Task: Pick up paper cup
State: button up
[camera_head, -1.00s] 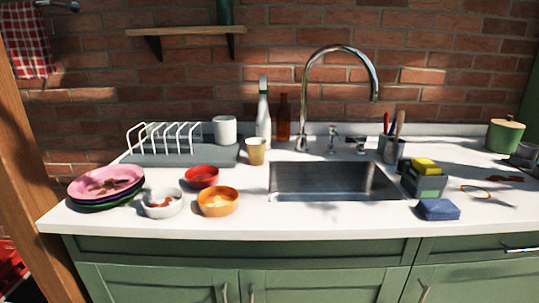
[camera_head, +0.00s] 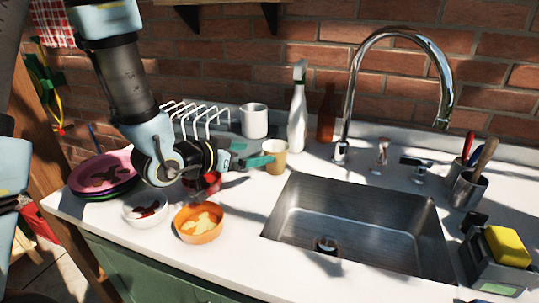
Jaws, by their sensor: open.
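The tan paper cup (camera_head: 277,157) stands upright on the white counter, just left of the sink's back corner. My gripper (camera_head: 258,156) reaches in from the left with green fingers, low over the counter. One finger ends right at the cup's left side and overlaps its edge in the picture. I cannot tell whether it touches. The gripper is open, and nothing shows held in it. The other finger is only partly visible behind the near one.
A white mug (camera_head: 254,121) and a dish rack (camera_head: 190,118) stand behind my gripper. A white bottle (camera_head: 297,115) and a brown bottle (camera_head: 326,115) stand behind the cup. A red bowl (camera_head: 205,183) and an orange bowl (camera_head: 199,224) sit below my arm. The sink (camera_head: 355,235) opens at right.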

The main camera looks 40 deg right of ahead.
jog(key=p, duration=0.1)
send_near(278, 149)
jog(key=shift+s+d+f, duration=0.1)
jog(key=shift+s+d, duration=0.15)
jog(key=shift+d, duration=0.3)
jog(key=shift+s+d+f, duration=0.1)
jog(key=shift+s+d, duration=0.15)
jog(key=shift+d, duration=0.35)
jog(key=shift+f+p+x, duration=0.15)
jog(key=shift+p+x, duration=0.55)
jog(key=shift+x, duration=0.65)
jog(key=shift+f+p+x, duration=0.15)
jog(key=shift+p+x, duration=0.55)
jog(key=shift+x, duration=0.65)
jog(key=shift+a, duration=0.1)
jog(key=c, duration=1.1)
